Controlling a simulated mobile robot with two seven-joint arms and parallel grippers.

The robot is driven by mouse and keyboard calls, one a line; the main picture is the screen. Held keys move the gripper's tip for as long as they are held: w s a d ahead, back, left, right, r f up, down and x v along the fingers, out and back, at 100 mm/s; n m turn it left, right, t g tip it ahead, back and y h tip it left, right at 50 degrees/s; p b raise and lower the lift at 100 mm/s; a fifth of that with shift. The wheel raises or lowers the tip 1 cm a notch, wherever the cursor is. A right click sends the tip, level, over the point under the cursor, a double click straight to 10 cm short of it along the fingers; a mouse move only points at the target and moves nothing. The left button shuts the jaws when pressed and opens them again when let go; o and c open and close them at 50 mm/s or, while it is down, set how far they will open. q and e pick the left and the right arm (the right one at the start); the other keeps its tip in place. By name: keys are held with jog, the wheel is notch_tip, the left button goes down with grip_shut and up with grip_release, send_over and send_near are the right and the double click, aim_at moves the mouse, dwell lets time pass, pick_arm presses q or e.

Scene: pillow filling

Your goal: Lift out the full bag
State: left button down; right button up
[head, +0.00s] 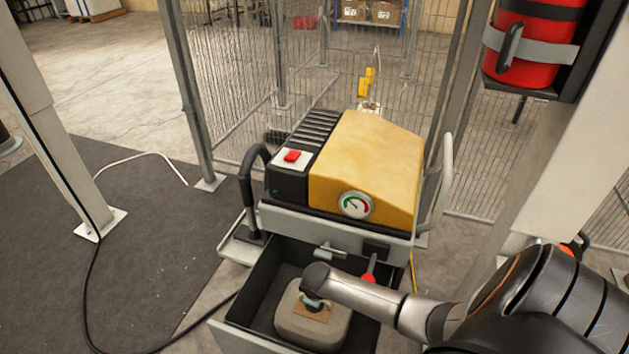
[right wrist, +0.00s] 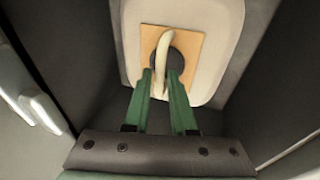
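The full bag (head: 290,326) is a rounded grey-beige block in the open drawer (head: 262,288) under the yellow machine. It carries a tan square plate (head: 325,313) on top, with a dark round hole and a pale curved tab. In the right wrist view the bag (right wrist: 226,45) lies ahead, with the plate (right wrist: 193,42) and the tab (right wrist: 160,62) in the middle. My right gripper (right wrist: 161,75) reaches down over the plate. Its green fingers stand apart on either side of the tab's lower part, and a gap shows between them. My left gripper is out of view.
The yellow machine (head: 365,165) with a gauge and red switch stands right behind the drawer. The drawer walls close in around the bag. A mesh fence (head: 240,70) stands behind, and a post (head: 50,120) and black cable lie to the left.

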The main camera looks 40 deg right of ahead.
grip_shut()
dwell(0.9)
